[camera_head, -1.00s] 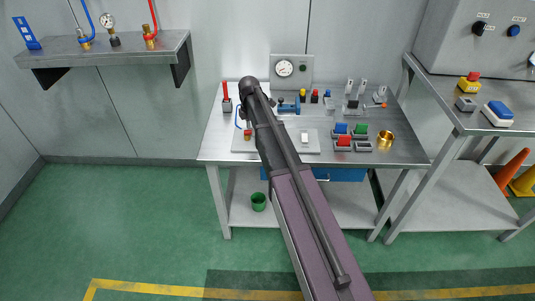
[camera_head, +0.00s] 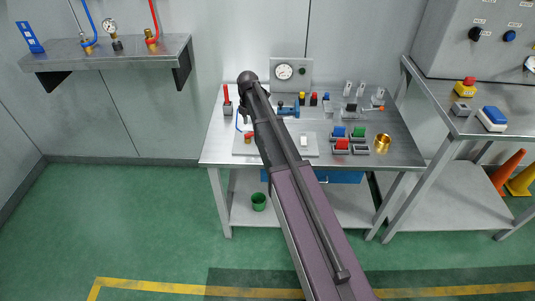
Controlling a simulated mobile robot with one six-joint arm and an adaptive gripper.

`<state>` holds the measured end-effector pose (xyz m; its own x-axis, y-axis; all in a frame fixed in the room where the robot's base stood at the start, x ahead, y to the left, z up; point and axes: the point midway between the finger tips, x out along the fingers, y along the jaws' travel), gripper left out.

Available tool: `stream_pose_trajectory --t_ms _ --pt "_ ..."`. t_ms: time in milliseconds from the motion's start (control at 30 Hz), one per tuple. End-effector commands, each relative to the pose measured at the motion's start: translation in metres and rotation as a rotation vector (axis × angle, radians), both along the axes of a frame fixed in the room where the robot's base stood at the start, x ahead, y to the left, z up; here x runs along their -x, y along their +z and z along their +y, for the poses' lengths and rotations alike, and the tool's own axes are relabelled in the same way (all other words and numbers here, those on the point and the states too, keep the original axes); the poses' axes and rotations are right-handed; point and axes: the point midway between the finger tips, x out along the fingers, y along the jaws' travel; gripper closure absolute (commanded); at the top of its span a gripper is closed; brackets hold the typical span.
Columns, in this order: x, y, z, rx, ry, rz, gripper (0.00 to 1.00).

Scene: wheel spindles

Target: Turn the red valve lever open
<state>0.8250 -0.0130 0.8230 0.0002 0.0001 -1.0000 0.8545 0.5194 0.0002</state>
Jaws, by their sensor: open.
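On the wall shelf at upper left, a brass valve fitting (camera_head: 152,42) has a red part beside it and a red line rising out of frame. A similar brass fitting (camera_head: 87,46) has blue parts. An upright red lever (camera_head: 227,93) stands on a small grey block at the left of the steel workbench (camera_head: 215,155). I cannot tell for sure which of these red parts is the valve lever. My arm crosses the bench from the bottom, its dark joint in front of the bench's back left. I cannot make out my gripper; the arm hides what is behind it.
A second bench (camera_head: 445,125) stands at right. The green floor at left is clear.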

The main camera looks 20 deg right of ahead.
Motion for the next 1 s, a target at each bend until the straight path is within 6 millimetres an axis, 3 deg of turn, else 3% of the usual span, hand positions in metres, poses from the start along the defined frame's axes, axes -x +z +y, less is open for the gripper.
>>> stream_pose_trajectory --t_ms 1000 --pt "0.0 0.09 0.0 0.0 -0.001 0.0 0.43"
